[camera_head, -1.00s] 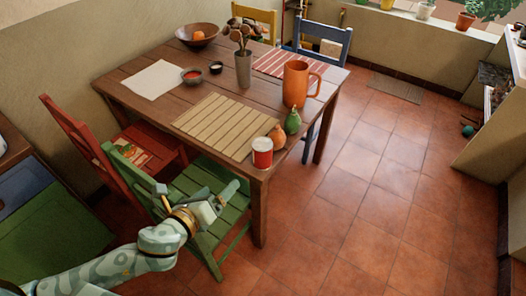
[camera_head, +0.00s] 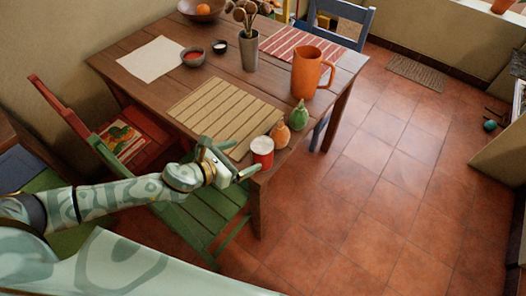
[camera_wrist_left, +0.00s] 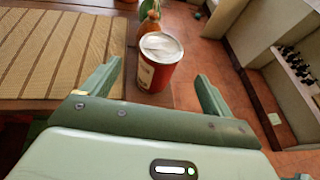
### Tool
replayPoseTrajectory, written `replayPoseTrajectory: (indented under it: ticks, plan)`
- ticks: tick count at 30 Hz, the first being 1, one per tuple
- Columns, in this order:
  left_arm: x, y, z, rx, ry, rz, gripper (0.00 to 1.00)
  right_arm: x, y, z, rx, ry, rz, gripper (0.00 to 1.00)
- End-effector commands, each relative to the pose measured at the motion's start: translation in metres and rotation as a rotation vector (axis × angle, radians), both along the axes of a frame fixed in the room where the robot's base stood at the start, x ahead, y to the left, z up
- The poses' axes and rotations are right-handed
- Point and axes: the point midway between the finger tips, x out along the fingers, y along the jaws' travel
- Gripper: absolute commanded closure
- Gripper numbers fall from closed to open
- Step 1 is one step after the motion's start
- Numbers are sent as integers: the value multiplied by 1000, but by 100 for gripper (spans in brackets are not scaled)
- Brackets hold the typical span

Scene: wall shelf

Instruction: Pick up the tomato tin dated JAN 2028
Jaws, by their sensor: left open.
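A red tin (camera_head: 262,151) with a pale lid and a pale label band stands upright at the near corner of the wooden table. It also shows in the left wrist view (camera_wrist_left: 160,62), just beyond and between my open fingers. Its label is too small and blurred to read a date. My left gripper (camera_head: 246,160) is open and empty, just left of the tin. In the left wrist view its two fingers (camera_wrist_left: 155,85) point toward the tin, one on each side. My right gripper is not in view.
An orange gourd (camera_head: 280,134) and a green one (camera_head: 300,114) stand close behind the tin. A slatted mat (camera_head: 222,112) lies to its left, and an orange jug (camera_head: 309,75) stands farther back. A green chair (camera_head: 190,222) is below my left arm.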

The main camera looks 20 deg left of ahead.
Motion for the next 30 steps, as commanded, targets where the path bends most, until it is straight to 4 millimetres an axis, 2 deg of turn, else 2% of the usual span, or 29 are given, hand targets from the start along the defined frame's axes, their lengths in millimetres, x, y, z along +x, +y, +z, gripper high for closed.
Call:
replayPoseTrajectory:
  ticks: [3,11,18,22,28,29,30]
  plan:
    - [22,-13,-11,-1,-2,0,13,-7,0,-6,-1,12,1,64]
    - [43,-25,-21,-2,0,2,13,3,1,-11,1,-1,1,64]
    - [74,-44,-33,-1,1,2,13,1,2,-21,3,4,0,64]
    - [82,-49,-36,0,1,1,13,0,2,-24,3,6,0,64]
    - [82,-49,-35,0,0,1,13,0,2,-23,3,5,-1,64]
    - [82,-49,-35,0,0,1,19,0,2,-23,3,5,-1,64]
    - [82,-49,-35,0,0,1,30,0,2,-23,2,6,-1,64]
